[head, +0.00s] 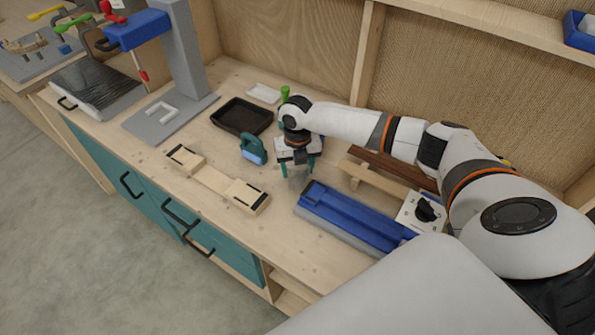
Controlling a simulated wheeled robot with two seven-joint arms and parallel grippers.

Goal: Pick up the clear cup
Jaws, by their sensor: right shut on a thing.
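My right gripper (298,171) reaches in from the right and points down over the middle of the workbench. Its teal fingers are shut on a faint, see-through thing between them, which looks like the clear cup (298,172). The cup's outline is very hard to make out, and the gripper body hides its upper part. I cannot tell whether its base touches the bench. My left gripper is not in view.
A wooden holder (217,181) is at the front, and a blue rail-like fixture (350,216) lies right. A grey stand (183,50) rises at the back left.

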